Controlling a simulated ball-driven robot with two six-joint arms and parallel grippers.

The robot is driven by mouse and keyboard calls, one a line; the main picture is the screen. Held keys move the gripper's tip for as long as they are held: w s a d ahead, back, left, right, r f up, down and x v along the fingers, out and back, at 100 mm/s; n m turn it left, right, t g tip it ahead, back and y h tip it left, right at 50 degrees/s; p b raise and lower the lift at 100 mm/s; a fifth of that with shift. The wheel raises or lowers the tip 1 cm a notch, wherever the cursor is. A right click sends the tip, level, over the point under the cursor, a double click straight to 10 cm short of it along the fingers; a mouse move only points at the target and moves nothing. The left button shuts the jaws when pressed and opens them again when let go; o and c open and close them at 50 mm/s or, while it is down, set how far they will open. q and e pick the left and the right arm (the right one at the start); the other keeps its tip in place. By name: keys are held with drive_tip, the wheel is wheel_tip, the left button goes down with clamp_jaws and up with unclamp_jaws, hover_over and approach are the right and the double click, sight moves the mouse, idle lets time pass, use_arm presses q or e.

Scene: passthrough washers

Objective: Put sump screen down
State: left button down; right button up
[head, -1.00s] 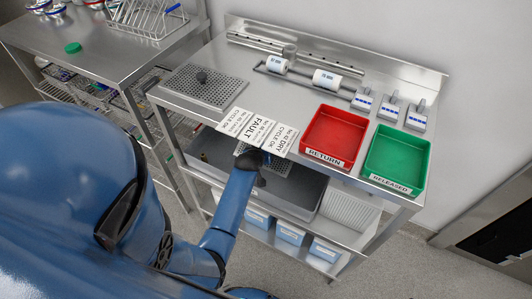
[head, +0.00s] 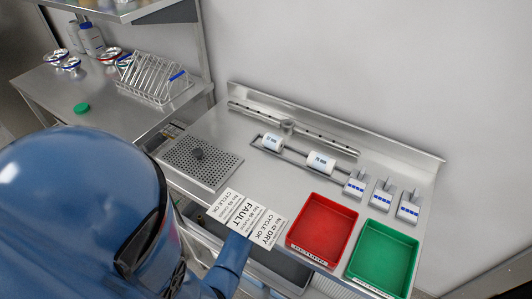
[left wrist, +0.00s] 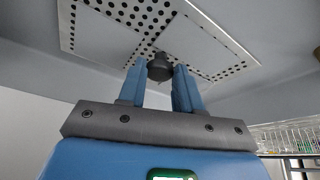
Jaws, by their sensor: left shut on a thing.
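My left gripper (left wrist: 160,68) has its blue fingers around the dark knob of a perforated grey screen (left wrist: 195,40) in the left wrist view. The screen has rows of holes with plain areas between them. In the head view my left forearm (head: 232,256) reaches towards the counter's front edge by the printed cards. The gripper and the held screen are hidden there. A similar perforated plate (head: 214,169) with a dark knob lies on the counter at the left. My right gripper is not in view.
On the counter (head: 240,125) stand a red bin (head: 322,226), a green bin (head: 383,257), several printed cards (head: 245,219) at the front edge, and two labelled rolls (head: 319,162) at the back. A wire rack (head: 152,82) stands on the bench at the left.

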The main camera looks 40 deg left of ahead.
use_arm(q)
drive_tip(key=shift+f+b, duration=0.85)
drive_tip(key=shift+b, duration=0.05)
drive_tip(key=shift+f+b, duration=0.3)
drive_tip(key=shift+f, duration=0.15)
drive_tip(key=c, duration=0.7)
unclamp_jaws()
drive_tip(key=shift+c, duration=0.2)
drive_tip(key=shift+s, duration=0.1)
